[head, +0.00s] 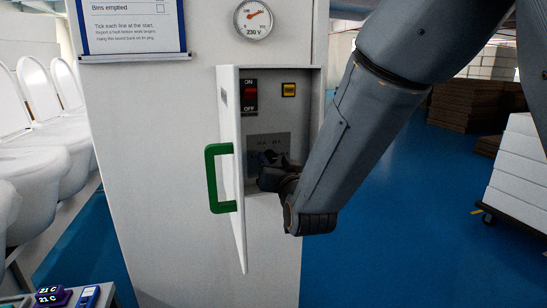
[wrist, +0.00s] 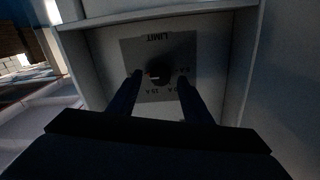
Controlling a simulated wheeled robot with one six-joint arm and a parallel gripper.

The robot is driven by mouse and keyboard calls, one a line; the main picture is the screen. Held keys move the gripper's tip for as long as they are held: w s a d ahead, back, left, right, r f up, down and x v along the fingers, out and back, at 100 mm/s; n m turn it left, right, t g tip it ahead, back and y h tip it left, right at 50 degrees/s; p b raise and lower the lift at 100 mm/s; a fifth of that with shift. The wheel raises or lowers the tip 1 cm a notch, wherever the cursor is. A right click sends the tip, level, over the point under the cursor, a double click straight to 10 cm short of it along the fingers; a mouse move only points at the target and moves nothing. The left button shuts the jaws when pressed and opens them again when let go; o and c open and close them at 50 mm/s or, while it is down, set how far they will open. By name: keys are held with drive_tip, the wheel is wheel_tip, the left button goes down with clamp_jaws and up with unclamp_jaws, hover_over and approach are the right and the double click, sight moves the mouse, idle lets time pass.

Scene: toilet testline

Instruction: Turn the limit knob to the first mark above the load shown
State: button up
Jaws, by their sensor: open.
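The limit knob (wrist: 158,69) is dark and round, with a small pale pointer mark. It sits on a grey plate (wrist: 130,52) lettered LIMIT, upside down in the wrist view. Ampere marks ring it; most are too dim to read or are covered. My gripper (wrist: 160,79) is open, with one finger on each side of the knob; I cannot tell whether they touch it. In the head view my gripper (head: 272,172) reaches into the open cabinet and hides the knob. The plate (head: 268,140) shows above it. A small yellow display (head: 289,90) is too small to read.
The cabinet door (head: 235,180) stands open to the left with a green handle (head: 211,178). A red ON/OFF switch (head: 251,93) is inside, upper left. A 230 V gauge (head: 253,19) is above.

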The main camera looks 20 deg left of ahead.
drive_tip(key=shift+w+a, duration=0.3)
drive_tip(key=shift+w, duration=0.2)
drive_tip(key=c, duration=1.1)
drive_tip(key=shift+o, duration=0.2)
drive_tip(key=shift+n, duration=0.4)
drive_tip(key=n+b, duration=0.3)
drive_tip(key=n, duration=0.1)
drive_tip(key=shift+f+n, duration=0.15)
drive_tip(key=shift+n, duration=0.25)
drive_tip(key=n+b, duration=0.2)
drive_tip(key=n, duration=0.4)
drive_tip(key=shift+a, duration=0.1)
drive_tip(key=shift+n, duration=0.3)
